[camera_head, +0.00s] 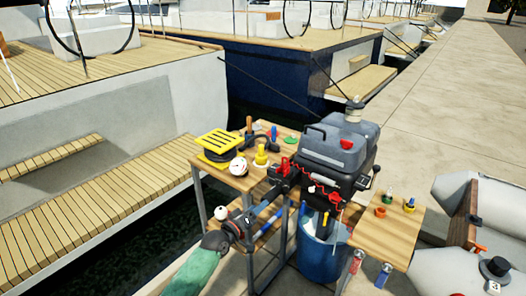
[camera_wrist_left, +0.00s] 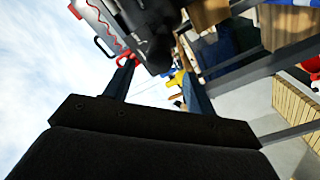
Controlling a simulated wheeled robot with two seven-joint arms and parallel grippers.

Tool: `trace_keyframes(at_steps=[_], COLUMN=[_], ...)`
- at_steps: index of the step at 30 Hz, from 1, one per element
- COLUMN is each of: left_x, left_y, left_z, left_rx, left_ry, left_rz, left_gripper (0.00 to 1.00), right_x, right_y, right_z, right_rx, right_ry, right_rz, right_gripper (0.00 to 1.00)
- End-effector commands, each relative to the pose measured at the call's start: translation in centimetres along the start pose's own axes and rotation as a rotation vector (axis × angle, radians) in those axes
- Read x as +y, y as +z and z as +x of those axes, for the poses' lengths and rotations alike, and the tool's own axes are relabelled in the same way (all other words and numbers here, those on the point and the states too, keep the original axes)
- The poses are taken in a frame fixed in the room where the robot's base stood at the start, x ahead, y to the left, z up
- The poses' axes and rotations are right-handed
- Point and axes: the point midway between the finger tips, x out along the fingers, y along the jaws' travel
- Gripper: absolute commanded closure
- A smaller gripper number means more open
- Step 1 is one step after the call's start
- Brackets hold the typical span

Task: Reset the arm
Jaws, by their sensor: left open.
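My left arm enters the head view from the bottom left in a green sleeve. My left gripper (camera_head: 270,214) is in front of the wooden workbench (camera_head: 235,180), beside the red and black handle parts of the grey outboard motor (camera_head: 325,150). Its two fingers are apart, with nothing seen held between them. In the left wrist view my left gripper (camera_wrist_left: 157,88) also shows open, fingers spread, with the dark motor (camera_wrist_left: 150,35) beyond them. My right gripper is in neither view.
A blue bucket (camera_head: 320,258) stands below the motor. A yellow-topped black item (camera_head: 216,145), a white ball-like item (camera_head: 239,166) and small tools lie on the bench. A side table (camera_head: 385,232) holds small coloured pieces. Grey inflatable tubes (camera_head: 455,270) are at right; water and boats at left.

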Motion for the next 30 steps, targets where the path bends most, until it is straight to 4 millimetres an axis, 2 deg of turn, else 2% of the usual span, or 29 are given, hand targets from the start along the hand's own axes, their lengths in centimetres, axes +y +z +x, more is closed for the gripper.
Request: trace_keyframes(at_steps=[5,9,12,17,20,23,30], left_x=[-0.6,-1.7,-1.6,-0.6,0.1,0.6,1.4], left_y=[1.3,3.7,4.7,4.0,3.3,3.5,6.0], left_z=[0.0,-0.6,-1.6,-3.9,-5.8,-8.7,-18.2], left_rx=[-0.069,-0.216,-0.333,-0.475,-0.545,-0.619,-0.782], left_ry=[-0.029,-0.097,-0.147,-0.236,-0.298,-0.370,-0.555], left_rz=[0.061,0.181,0.304,0.492,0.584,0.647,0.678], left_gripper=[0.44,0.44,0.44,0.44,0.44,0.44,0.44], right_x=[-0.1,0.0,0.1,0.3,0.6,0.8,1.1], right_y=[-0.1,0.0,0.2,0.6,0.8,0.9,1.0], right_z=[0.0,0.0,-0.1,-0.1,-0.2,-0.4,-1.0], right_rx=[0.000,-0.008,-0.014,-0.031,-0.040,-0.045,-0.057], right_ry=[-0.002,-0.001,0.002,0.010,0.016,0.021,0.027], right_rz=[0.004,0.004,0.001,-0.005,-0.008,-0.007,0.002], right_gripper=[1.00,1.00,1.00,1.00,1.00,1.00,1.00])
